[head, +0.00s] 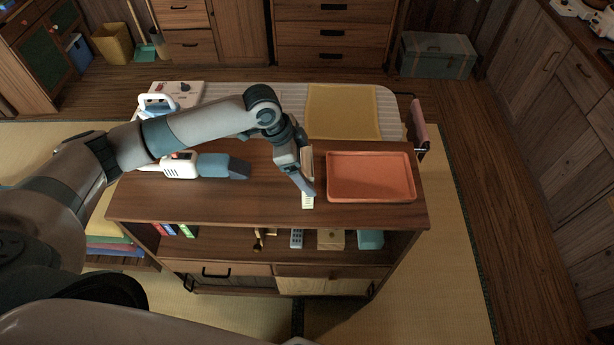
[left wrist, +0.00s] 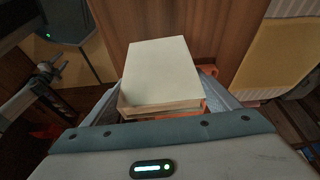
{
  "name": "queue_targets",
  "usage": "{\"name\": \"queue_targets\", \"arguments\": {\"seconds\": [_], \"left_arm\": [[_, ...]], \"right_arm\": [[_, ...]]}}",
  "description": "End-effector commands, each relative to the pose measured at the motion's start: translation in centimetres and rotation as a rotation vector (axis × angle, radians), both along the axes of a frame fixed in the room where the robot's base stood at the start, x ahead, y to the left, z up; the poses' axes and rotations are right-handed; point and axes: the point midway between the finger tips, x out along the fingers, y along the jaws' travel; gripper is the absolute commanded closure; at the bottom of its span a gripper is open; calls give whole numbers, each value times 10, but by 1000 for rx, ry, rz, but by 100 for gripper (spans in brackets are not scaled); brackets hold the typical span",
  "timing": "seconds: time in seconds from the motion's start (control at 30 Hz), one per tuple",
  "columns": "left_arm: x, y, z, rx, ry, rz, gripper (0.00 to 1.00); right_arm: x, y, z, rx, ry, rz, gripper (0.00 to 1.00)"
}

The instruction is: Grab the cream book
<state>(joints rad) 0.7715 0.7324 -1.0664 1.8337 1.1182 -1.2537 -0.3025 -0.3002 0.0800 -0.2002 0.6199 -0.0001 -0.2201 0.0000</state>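The cream book (head: 307,202) is on the wooden cabinet top, just left of the orange tray; my left gripper partly covers it in the head view. In the left wrist view its pale cover (left wrist: 160,70) fills the middle, and its page edges face the camera. My left gripper (head: 305,186) points down at the book. In the left wrist view its fingers (left wrist: 162,100) lie on either side of the book, very close to it. Whether they press on it cannot be told. My right gripper is out of view.
The orange tray (head: 372,198) stands right of the book. A white and blue-grey handheld device (head: 182,166) lies to the left. A yellow mat (head: 343,110) lies behind. The shelf below holds a remote (head: 296,238), a box (head: 331,240) and several small books (head: 175,230).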

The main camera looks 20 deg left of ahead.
Motion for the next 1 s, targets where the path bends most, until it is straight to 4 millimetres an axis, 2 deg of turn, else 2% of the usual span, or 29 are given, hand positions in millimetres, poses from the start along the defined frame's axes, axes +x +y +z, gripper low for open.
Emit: {"name": "queue_targets", "arguments": {"seconds": [0.03, 0.07, 0.37, 0.53, 0.77, 1.0], "left_arm": [[0, 0, 0, 0, -1, 0, 41], [0, 0, 0, 0, -1, 0, 47], [1, 0, 2, -1, -1, 0, 47], [1, 0, 9, -1, -5, -2, 47], [2, 0, 38, -2, -7, -2, 47], [-30, -34, 65, -3, -5, -7, 47]], "right_arm": [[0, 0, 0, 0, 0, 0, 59], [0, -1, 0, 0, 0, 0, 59], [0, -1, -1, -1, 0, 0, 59], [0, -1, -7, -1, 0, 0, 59], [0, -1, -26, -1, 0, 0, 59], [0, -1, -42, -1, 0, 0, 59]]}}
